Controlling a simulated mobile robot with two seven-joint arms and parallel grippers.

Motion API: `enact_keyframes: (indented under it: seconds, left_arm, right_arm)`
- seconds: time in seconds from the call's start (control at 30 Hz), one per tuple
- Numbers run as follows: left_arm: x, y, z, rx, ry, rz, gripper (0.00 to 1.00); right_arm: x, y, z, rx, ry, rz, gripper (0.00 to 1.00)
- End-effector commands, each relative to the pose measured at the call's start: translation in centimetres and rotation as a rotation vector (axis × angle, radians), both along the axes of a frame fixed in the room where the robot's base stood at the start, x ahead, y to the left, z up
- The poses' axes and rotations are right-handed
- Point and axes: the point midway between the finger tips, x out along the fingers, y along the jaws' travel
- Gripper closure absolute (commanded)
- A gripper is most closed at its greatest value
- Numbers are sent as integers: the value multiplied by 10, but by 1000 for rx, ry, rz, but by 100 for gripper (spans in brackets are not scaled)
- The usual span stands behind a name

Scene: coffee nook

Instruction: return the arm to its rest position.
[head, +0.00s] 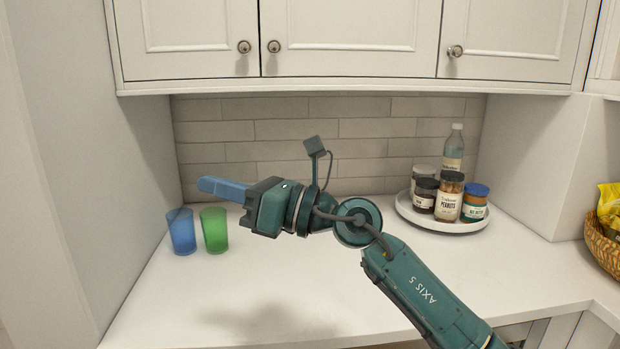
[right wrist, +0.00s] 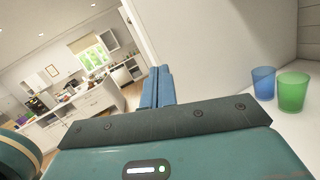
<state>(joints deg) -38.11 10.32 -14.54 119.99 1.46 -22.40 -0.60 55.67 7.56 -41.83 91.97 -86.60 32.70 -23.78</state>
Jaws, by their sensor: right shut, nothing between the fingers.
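My right arm reaches in from the lower right of the head view, over the white counter (head: 190,310). Its gripper (head: 203,185) has blue fingers that point left, and they are together with nothing between them. The gripper is above the counter, up and right of the blue cup. In the right wrist view the blue fingers (right wrist: 157,88) also show closed and empty. My left gripper is not in view.
A blue cup (head: 181,232) and a green cup (head: 214,230) stand at the counter's left. A white round tray (head: 445,223) at the back right holds several jars and a bottle (head: 454,148). Cabinets (head: 350,25) hang above. A basket (head: 602,247) is at the far right.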

Motion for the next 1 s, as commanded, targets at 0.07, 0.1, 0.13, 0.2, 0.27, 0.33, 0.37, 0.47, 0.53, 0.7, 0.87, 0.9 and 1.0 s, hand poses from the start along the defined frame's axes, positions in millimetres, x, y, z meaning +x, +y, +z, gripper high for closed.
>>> enact_keyframes:
  seconds: [0.07, 0.1, 0.13, 0.2, 0.27, 0.33, 0.37, 0.47, 0.53, 0.7, 0.87, 0.9, 1.0]
  left_arm:
    - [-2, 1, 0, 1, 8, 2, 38]
    - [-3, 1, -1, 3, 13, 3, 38]
    - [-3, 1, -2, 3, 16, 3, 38]
    - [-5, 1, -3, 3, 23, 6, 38]
    - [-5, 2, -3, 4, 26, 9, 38]
    - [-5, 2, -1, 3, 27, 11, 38]
    - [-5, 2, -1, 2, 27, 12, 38]
    - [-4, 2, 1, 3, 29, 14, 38]
    - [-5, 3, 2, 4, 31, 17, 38]
    - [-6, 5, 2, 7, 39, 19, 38]
    - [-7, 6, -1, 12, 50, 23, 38]
    - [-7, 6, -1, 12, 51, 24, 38]
    - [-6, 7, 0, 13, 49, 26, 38]
  right_arm:
    - [-1, -17, -24, 176, 231, 21, 100]
    - [0, -27, -34, 267, 345, 26, 100]
    - [1, -36, -43, 334, 431, 27, 100]
    - [4, -57, -67, 489, 630, 19, 100]
    - [7, -77, -91, 623, 799, 3, 100]
    - [8, -102, -124, 776, 996, -28, 100]
    - [8, -113, -139, 842, 1079, -43, 100]
    - [0, -149, -197, 1060, 1352, -115, 100]
    - [-13, -174, -241, 1212, 1537, -177, 100]
    - [-72, -223, -345, 1563, 1937, -363, 100]
    - [-142, -252, -415, 1832, 2210, -543, 100]
    - [-158, -256, -426, 1883, 2258, -581, 100]
    - [-187, -264, -445, 1978, 2341, -651, 100]
